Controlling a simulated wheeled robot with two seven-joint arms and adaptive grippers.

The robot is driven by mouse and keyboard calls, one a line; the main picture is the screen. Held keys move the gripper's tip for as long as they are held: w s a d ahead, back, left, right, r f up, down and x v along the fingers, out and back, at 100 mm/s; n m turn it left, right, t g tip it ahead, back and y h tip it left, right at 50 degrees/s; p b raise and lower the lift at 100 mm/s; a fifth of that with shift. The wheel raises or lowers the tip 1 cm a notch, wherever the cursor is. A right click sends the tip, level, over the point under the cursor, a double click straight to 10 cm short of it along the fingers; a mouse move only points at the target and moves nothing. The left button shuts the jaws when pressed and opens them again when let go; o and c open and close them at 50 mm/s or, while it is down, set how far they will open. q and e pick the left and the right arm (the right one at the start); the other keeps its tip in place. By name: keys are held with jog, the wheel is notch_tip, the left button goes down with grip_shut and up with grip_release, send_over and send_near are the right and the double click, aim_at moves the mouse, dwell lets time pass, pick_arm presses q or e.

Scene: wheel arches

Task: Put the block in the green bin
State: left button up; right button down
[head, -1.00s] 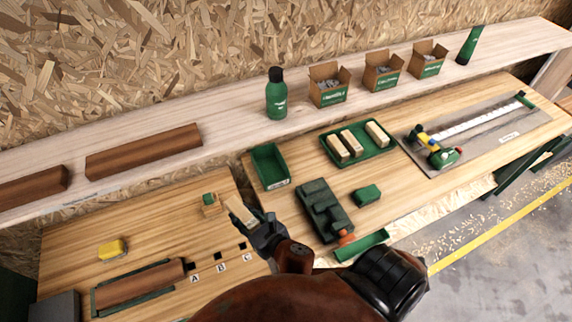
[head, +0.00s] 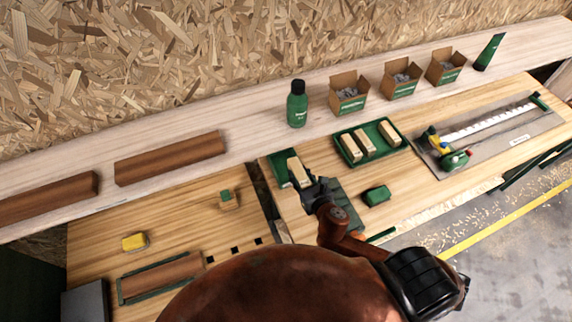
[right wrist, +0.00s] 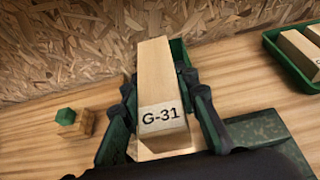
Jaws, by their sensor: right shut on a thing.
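The wooden block (head: 298,171) is in my right gripper (head: 311,187), which is shut on it. In the right wrist view the block (right wrist: 158,85) sits between the two fingers (right wrist: 166,105), and its near end reads "G-31". The green bin (head: 276,164) is on the bench directly behind and under the block in the head view, partly hidden by it. The bin's green wall (right wrist: 179,53) also shows past the block in the right wrist view. I cannot tell exactly how high the block is above the bin. My left gripper is not in view.
A green tray (head: 349,150) with wooden blocks lies right of the bin. A green block-like item (head: 376,194) lies nearer. A green bottle (head: 297,104) and open cardboard boxes stand on the shelf behind. A small wooden piece with a green top (head: 228,200) is at left.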

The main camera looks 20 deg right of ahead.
jog(key=x, duration=0.9)
jog(key=b, duration=0.1)
send_over(285, 169)
jog(key=f, duration=0.3)
jog(key=s+f, duration=0.1)
jog(key=f, duration=0.1)
jog(key=shift+w+f, duration=0.45)
notch_tip(285, 169, down, 3)
jog(key=shift+r, duration=0.25)
jog(key=shift+w+f+b, duration=0.1)
jog(key=shift+f+b, duration=0.2)
jog(key=shift+f, duration=0.3)
jog(key=c, duration=1.9)
grip_release()
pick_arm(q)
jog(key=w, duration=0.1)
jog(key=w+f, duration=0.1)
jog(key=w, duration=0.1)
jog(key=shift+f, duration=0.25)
pick_arm(e)
jog(key=shift+o, duration=0.7)
